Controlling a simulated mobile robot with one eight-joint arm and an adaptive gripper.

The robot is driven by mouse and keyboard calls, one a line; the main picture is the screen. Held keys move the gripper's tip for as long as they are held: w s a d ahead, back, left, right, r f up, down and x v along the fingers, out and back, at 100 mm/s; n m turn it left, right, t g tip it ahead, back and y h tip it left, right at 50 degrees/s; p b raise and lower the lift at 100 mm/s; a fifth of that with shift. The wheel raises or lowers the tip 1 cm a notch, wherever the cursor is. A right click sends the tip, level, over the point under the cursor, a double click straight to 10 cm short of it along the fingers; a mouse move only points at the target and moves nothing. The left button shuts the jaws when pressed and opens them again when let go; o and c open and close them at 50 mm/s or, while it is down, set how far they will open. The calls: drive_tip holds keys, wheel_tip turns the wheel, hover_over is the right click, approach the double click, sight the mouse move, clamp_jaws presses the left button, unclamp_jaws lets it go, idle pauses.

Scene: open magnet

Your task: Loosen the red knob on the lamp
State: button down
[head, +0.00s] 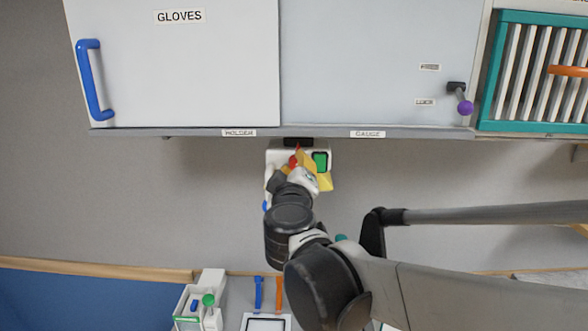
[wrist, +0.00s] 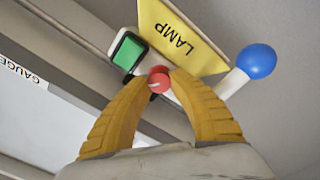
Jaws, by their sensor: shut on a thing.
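The lamp (wrist: 181,42) has a yellow shade marked LAMP, a green square (wrist: 129,50) and an arm ending in a blue ball (wrist: 257,61). In the head view its green square (head: 320,161) shows just under the wall shelf. The red knob (wrist: 158,79) is small and round and sits between my fingertips; a bit of it shows in the head view (head: 293,161). My gripper (wrist: 159,76) has yellow fingers, closed on the red knob from both sides. In the head view my gripper (head: 300,162) and wrist cover much of the lamp.
Above the lamp is a shelf edge (head: 200,132) with HOLDER and GAUGE labels. A GLOVES cabinet door (head: 180,70) has a blue handle (head: 92,80). A purple-tipped lever (head: 464,106) is at right, beside a teal rack (head: 487,100). Below are a bench and white box (head: 212,285).

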drive_tip(key=n+b, duration=0.1)
drive_tip(key=n, duration=0.3)
drive_tip(key=shift+n, duration=0.3)
drive_tip(key=shift+n+b, duration=0.3)
drive_tip(key=shift+n, duration=1.6)
drive_tip(key=c, duration=1.4)
unclamp_jaws()
drive_tip(key=shift+w+f, duration=0.1)
drive_tip(key=s, duration=1.2)
drive_tip(key=shift+a, duration=0.25)
drive_tip(key=shift+f, duration=0.1)
